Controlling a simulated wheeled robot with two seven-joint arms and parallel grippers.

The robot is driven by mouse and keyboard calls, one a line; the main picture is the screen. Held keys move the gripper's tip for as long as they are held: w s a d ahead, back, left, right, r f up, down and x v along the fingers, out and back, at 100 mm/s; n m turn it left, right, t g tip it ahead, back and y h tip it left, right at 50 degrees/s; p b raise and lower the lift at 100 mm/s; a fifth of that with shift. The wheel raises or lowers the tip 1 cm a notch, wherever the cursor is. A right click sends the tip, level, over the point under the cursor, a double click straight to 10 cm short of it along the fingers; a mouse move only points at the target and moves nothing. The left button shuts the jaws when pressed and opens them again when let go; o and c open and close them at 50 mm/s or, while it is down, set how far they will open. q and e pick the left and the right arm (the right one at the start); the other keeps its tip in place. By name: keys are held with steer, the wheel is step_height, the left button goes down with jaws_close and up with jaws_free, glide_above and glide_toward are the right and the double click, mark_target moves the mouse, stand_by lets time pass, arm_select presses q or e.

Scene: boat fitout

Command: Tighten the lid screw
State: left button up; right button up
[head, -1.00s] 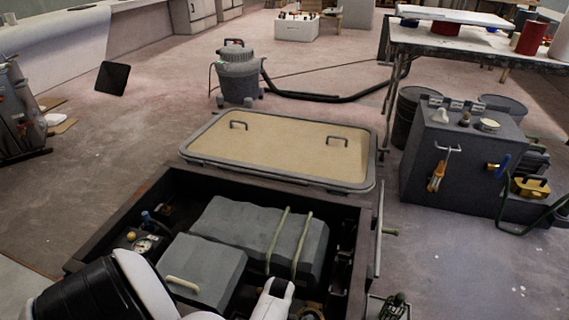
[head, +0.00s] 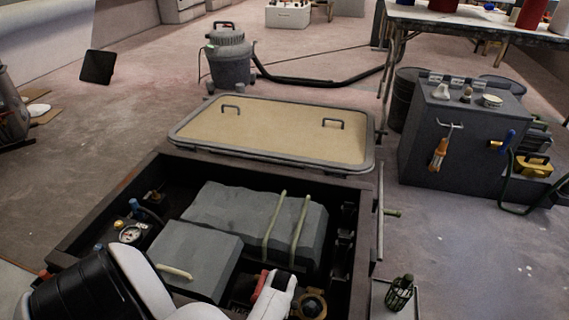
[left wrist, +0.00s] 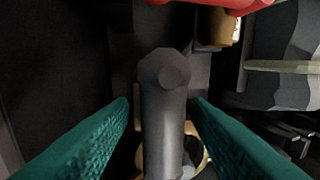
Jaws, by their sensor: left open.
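My left gripper (left wrist: 160,103) shows in the left wrist view as two green textured fingers, spread apart. A dark grey rod-like piece with a faceted, rounded end (left wrist: 166,75) stands between them, with gaps on both sides. A brass-coloured ring (left wrist: 198,148) shows partly behind it. I cannot tell for certain which part is the lid screw. In the head view, a round brass-rimmed fitting (head: 311,303) sits at the near right of the open locker (head: 365,215), just right of my white left wrist. The left fingertips are hidden there. My right gripper is not in view.
Grey boxes (head: 205,250) fill the locker's middle, one strapped. A gauge (head: 130,234) is at its left. The tan hatch lid (head: 275,130) lies beyond. A red part (left wrist: 215,4) is close above the fingers in the wrist view. A grey cabinet (head: 425,150) stands right.

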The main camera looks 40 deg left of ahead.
arm_select(q)
steer(key=c, duration=0.9)
steer(key=shift+c, duration=0.2)
